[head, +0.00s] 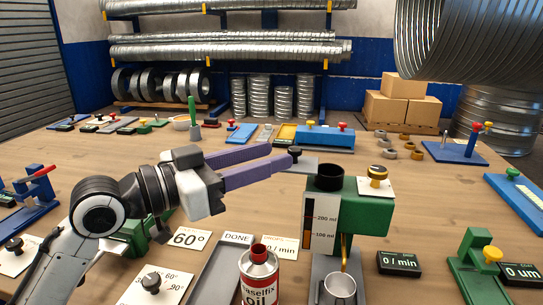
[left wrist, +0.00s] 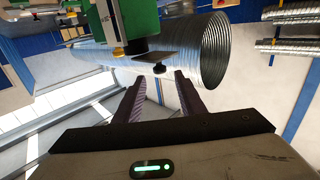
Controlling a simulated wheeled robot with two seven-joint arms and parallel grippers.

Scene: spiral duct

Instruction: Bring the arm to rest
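My left gripper (head: 281,157) reaches in from the left over the table, its two purple fingers pointing right. In the left wrist view its fingers (left wrist: 160,78) are spread apart with nothing between them. A black knob (head: 295,151) on a grey plate (head: 306,166) is just off the fingertips. The knob also shows in the left wrist view (left wrist: 158,68), beyond the finger gap. The plate joins a green stand (head: 371,214) with a black cup-like top (head: 329,177) and a scale marked 100 and 200 ml. My right gripper is not in view.
An oil can (head: 260,277), a grey DONE tray (head: 215,268) and a metal cup (head: 340,287) stand at the front. Displays (head: 398,264) and a green device (head: 476,265) are at right. Several tools line the table's back edge. The table's middle left is fairly clear.

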